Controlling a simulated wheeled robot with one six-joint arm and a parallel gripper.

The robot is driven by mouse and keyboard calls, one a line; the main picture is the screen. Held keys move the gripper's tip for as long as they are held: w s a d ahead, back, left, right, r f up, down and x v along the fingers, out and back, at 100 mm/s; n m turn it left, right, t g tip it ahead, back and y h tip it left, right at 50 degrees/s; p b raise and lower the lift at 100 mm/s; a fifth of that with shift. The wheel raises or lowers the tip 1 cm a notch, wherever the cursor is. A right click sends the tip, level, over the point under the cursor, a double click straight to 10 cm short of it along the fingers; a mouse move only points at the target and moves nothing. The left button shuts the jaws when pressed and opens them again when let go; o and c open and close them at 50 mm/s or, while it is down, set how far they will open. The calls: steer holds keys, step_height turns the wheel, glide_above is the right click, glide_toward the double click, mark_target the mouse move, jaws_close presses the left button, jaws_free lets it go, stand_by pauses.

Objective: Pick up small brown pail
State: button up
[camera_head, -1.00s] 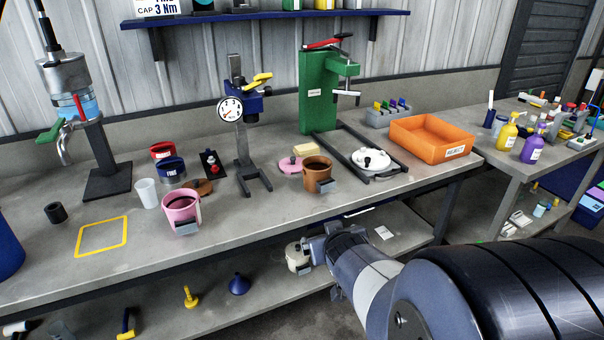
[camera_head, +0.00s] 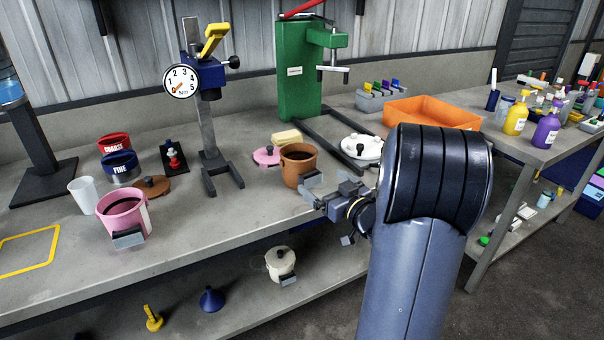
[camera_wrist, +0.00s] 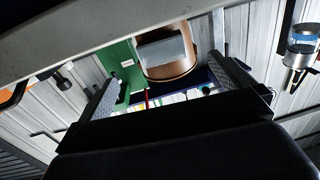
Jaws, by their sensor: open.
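The small brown pail (camera_head: 296,163) stands upright and open-topped on the bench, left of my gripper in the head view. A grey block-shaped grip sticks out from its near side. My gripper (camera_head: 316,197) is at the bench's front edge, close beside that grip. In the wrist view, the brown pail (camera_wrist: 172,70) and its grey block lie ahead, between the spread fingers of my gripper (camera_wrist: 168,85). The fingers are open and look empty. Whether a finger touches the block is hard to tell.
A pink pail (camera_head: 123,217) stands to the left. A pink lid (camera_head: 266,156) and yellow block (camera_head: 286,137) lie behind the brown pail. A green press (camera_head: 298,80) and white lid (camera_head: 362,147) are behind to the right. A cream pot (camera_head: 280,262) sits on the lower shelf.

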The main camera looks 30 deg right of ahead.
mark_target(310, 175)
steer(key=shift+w+a, duration=0.15)
steer(key=shift+w, duration=0.9)
steer(key=shift+w+a+f+b, duration=0.15)
steer(key=shift+w+a, duration=0.1)
steer(key=shift+w, duration=0.65)
steer(key=shift+w+a+r+b, duration=0.1)
steer(key=shift+w+a, duration=0.1)
steer(key=shift+w, duration=0.7)
steer(key=shift+w+a+f+b, duration=0.15)
steer(key=shift+w+a, duration=0.1)
steer(key=shift+w, duration=0.65)
steer(key=shift+r, duration=0.1)
steer(key=shift+c, duration=0.2)
steer(key=c, duration=1.5)
